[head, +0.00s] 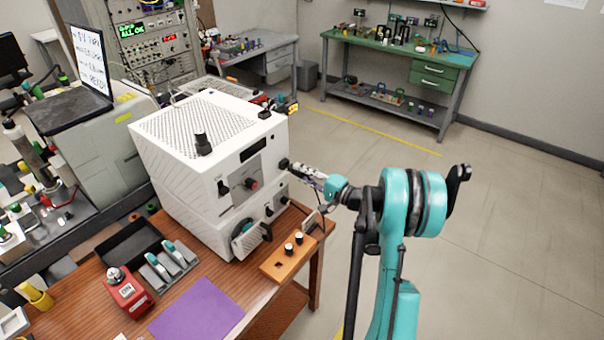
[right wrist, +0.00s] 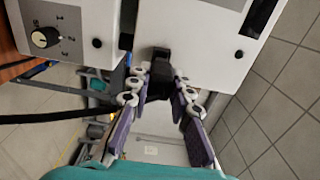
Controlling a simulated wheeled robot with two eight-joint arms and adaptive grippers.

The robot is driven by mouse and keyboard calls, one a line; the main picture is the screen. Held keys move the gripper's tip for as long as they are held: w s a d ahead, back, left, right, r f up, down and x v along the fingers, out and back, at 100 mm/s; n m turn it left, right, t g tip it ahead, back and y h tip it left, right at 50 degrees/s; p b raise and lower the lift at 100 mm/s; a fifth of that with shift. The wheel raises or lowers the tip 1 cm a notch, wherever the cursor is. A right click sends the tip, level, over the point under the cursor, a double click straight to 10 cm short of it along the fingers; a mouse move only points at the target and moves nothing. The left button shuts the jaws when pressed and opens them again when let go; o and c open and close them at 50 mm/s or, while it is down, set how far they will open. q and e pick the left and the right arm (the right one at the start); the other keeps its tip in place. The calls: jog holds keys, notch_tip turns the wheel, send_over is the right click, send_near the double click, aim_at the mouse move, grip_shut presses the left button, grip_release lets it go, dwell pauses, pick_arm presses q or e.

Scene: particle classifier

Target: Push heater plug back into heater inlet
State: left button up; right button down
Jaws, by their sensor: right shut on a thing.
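The heater is a white box unit (head: 215,150) on the wooden table, with a perforated top and front controls. My right gripper (head: 297,169) reaches in from the right at its front right edge. It is shut on the black heater plug (head: 284,164). In the right wrist view the plug (right wrist: 161,76) sits between the two fingers (right wrist: 160,92), against the white panel (right wrist: 205,45). The plug's front end meets a dark spot there; the inlet is hidden behind it, and I cannot tell how deep it sits. My left gripper is not in view.
A black cable (right wrist: 45,117) runs left from the gripper area. An orange block with black knobs (head: 283,262) stands at the table's right edge below my arm. A red device (head: 128,293) and a purple mat (head: 197,310) lie at the front. Open floor lies right.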

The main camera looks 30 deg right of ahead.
jog(key=shift+b+x, duration=0.5)
jog(key=shift+x, duration=1)
dwell(0.4)
jog(key=c, duration=1.3)
grip_release()
jog(key=v, duration=1.2)
